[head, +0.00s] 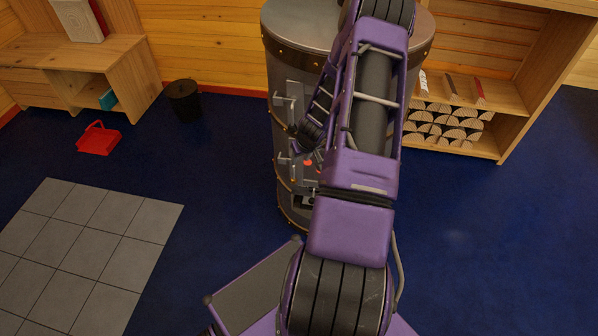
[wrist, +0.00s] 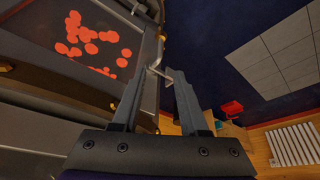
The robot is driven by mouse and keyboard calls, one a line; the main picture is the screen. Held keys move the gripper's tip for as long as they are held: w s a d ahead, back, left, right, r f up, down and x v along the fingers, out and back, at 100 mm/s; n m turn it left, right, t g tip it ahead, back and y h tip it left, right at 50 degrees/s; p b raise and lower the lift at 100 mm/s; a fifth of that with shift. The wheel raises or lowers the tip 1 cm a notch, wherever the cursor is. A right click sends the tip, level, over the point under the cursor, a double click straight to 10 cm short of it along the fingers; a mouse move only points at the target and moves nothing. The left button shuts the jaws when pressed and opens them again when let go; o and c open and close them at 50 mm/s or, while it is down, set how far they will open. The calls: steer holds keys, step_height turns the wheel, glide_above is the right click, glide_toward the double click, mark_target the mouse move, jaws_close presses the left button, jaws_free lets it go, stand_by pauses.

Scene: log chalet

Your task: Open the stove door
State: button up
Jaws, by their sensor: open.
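The stove (head: 300,30) is a grey round-bodied stove with brass-coloured bands, standing behind my arm in the head view. Its front is partly hidden by my arm. In the wrist view the dark stove door (wrist: 55,75) fills the left side, with orange-red embers showing in its window. The door looks shut, though its edge is partly hidden. A bent metal handle (wrist: 154,70) sticks out at the door's edge. My gripper (wrist: 157,76) is open, with the handle between its fingertips; I cannot tell whether a finger touches it.
A wooden shelf with stacked logs (head: 447,123) stands right of the stove. A black bucket (head: 184,100), a red basket (head: 98,138) and a wooden bench (head: 115,55) are at the left. Grey floor tiles (head: 85,255) lie front left. The blue floor between is clear.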

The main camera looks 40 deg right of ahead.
mark_target(294, 179)
steer(key=b+x, duration=0.2)
steer(key=x, duration=1.5)
steer(key=shift+f, duration=0.15)
jaws_close()
steer(key=shift+s+a, duration=0.1)
